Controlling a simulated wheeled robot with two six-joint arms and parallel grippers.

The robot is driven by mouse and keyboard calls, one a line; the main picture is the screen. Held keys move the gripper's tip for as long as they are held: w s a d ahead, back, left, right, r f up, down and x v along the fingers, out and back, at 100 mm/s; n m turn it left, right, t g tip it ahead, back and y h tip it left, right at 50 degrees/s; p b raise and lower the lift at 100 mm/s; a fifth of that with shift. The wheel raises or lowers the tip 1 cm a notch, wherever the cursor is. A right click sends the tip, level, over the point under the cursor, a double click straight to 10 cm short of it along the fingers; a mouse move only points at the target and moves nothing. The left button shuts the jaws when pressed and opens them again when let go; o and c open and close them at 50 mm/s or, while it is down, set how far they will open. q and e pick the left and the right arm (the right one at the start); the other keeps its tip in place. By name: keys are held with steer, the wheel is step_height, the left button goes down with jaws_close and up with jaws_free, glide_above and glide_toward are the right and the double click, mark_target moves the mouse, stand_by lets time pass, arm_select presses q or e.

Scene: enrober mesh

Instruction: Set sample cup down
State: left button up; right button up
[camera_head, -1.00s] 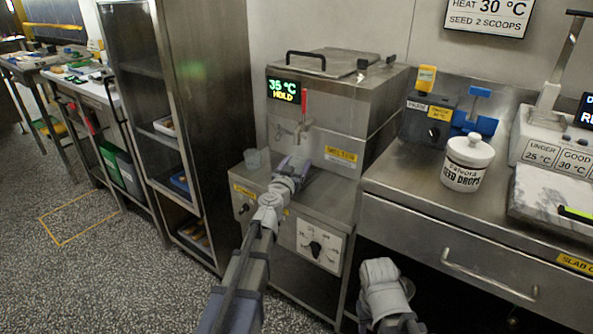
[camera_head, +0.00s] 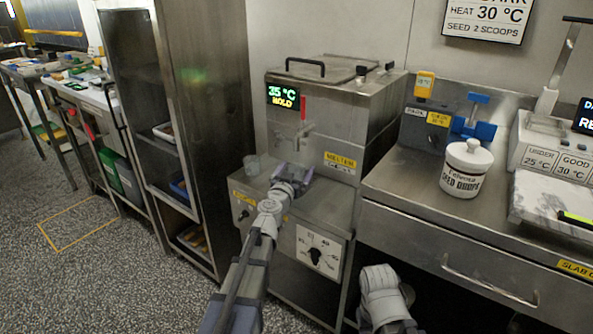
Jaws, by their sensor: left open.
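A clear sample cup (camera_head: 252,165) stands upright on the steel ledge (camera_head: 326,196) of the tempering machine, at the ledge's left side. My left gripper (camera_head: 292,174) is open and empty, to the right of the cup and apart from it, below the tap (camera_head: 302,136) with the red handle. My right arm (camera_head: 382,294) shows only in part at the bottom; its gripper fingers cannot be made out.
The machine's display (camera_head: 284,96) reads 35 °C HOLD. A dial (camera_head: 318,251) sits on its front below the ledge. A steel counter at right holds a white seed drops jar (camera_head: 466,168) and a marble slab (camera_head: 552,203). A tall steel cabinet (camera_head: 208,120) stands at left.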

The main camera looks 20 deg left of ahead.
arm_select(q)
steer(key=s, duration=1.2)
steer(key=shift+a, duration=0.2)
steer(key=shift+r, duration=0.1)
